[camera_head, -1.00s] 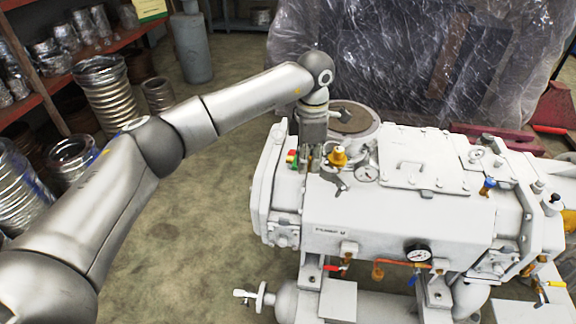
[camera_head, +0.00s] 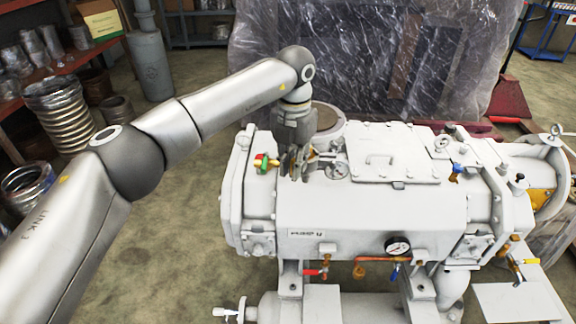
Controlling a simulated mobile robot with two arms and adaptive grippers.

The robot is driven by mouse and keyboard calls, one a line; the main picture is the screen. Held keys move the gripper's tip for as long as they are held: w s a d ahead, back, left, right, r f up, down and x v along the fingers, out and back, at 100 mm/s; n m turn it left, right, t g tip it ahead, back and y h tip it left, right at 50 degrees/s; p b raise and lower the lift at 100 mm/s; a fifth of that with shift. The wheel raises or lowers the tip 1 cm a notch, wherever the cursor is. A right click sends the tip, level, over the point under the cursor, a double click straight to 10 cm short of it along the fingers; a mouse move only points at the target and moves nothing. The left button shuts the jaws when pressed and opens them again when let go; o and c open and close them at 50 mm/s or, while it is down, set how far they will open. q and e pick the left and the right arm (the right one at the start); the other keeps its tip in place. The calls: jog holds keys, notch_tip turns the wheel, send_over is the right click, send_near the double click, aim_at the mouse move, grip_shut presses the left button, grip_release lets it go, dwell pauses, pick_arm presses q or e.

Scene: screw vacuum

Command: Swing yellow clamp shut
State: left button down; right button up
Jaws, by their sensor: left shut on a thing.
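My left gripper (camera_head: 295,167) points down at the top of the white pump (camera_head: 380,205), just left of a small round gauge (camera_head: 337,170). It is shut on the small yellow-topped fitting there, which its fingers and wrist hide almost fully. A bit of grey metal (camera_head: 318,161) shows at its right side. I cannot clearly make out a clamp at that spot. At the far right a yellow part (camera_head: 541,202) shows inside a pale round ring, apart from my gripper. My right gripper is not in view.
A valve with red, green and yellow parts (camera_head: 266,163) stands close to the left of my gripper. A round opening (camera_head: 326,120) lies behind it. A flat cover with a handle (camera_head: 395,155) is to the right. Shelves and metal hoses stand at left.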

pick_arm(q)
jog(key=shift+w+d+r+n, duration=0.15)
jog(key=shift+w+r+n, duration=0.05)
jog(key=shift+n, duration=0.3)
jog(key=shift+r, duration=0.1)
jog(key=c, duration=1.5)
grip_release()
jog(key=shift+o, duration=0.4)
jog(key=shift+d+f, duration=0.1)
jog(key=shift+f, duration=0.1)
